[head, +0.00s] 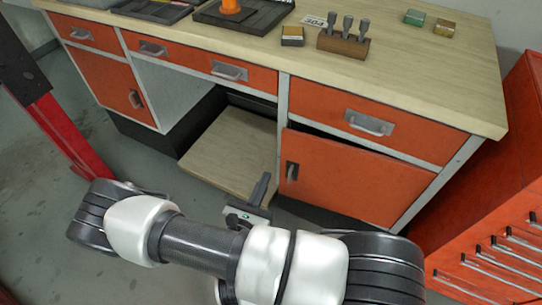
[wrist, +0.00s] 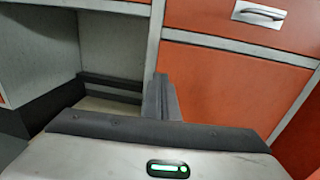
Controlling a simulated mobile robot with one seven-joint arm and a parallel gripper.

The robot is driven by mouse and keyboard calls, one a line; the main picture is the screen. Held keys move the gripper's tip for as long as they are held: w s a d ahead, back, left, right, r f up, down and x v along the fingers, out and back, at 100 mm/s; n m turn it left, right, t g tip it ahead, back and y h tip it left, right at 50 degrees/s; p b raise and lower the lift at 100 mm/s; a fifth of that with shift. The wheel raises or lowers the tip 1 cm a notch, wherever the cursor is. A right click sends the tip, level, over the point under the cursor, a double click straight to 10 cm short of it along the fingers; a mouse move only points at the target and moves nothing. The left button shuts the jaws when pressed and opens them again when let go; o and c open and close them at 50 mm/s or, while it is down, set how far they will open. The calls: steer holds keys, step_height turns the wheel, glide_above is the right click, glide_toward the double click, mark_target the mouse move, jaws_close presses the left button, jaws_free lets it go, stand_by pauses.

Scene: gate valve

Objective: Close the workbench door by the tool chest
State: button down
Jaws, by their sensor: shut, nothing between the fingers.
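The workbench door by the tool chest is the orange door (head: 350,182) under the right drawer. It stands slightly ajar, with a dark gap along its top edge. Its grey handle (head: 292,172) is near its left edge. My gripper (head: 264,186) is shut and empty, in front of the bench just left of the door's handle edge. In the wrist view my shut fingers (wrist: 161,97) point at the door's left edge, and the door (wrist: 220,92) fills the right side. Whether the fingers touch the door cannot be told. The handle is not visible there.
The red tool chest (head: 495,200) stands close on the right. An open bay with a low wooden shelf (head: 232,150) lies left of the door. Another orange door (head: 112,88) is at the far left. A red post (head: 60,125) stands at left. Several items lie on the worktop (head: 430,75).

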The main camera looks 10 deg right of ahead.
mark_target(283, 141)
steer(key=b+x, duration=0.2)
steer(key=x, duration=1.1)
steer(key=shift+w+d, duration=0.2)
steer(key=shift+w, duration=0.1)
